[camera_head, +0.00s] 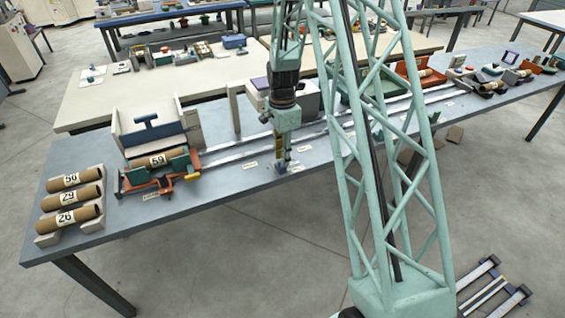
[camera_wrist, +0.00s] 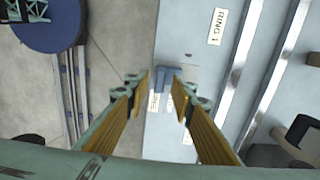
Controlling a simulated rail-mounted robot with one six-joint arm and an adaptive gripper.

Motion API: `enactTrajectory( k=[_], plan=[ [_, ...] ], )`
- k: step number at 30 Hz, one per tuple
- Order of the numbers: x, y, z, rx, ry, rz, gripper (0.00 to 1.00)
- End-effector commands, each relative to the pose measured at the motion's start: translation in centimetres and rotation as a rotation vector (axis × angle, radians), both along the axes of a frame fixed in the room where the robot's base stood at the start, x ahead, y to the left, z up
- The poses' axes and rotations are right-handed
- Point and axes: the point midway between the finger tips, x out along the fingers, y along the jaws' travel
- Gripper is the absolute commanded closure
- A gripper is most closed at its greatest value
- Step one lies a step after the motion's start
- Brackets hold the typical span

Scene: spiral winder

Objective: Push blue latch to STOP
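The blue latch (camera_head: 282,167) is a small block near the front edge of the blue-grey table. In the wrist view the blue latch (camera_wrist: 166,76) lies just beyond and between my fingertips, on a pale plate. My gripper (camera_head: 281,150) points down over the latch from above. In the wrist view my gripper (camera_wrist: 166,94) is open, with its yellow-padded fingers apart and nothing held between them. I cannot tell whether a finger touches the latch. White labels (camera_head: 298,169) lie beside the latch, and their text is not readable.
Metal rails (camera_head: 236,150) run along the table behind the latch. A carriage with a tube marked 59 (camera_head: 157,160) stands left, and several numbered tubes (camera_head: 76,198) lie at the left end. A "RING 1" label (camera_wrist: 217,26) lies near the rails. My lattice column partly blocks the right side.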

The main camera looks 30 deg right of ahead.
Motion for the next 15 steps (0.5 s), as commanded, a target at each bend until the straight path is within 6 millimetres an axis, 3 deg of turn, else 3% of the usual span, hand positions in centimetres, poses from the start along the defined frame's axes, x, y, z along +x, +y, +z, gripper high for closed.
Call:
enactTrajectory(
  k=[6, 15],
  plan=[
    [0.0, 0.0, -1.9, 0.0, 0.001, 0.0, 0.77],
    [0.0, 0.0, -2.7, 0.0, 0.0, 0.0, 0.77]
  ],
)
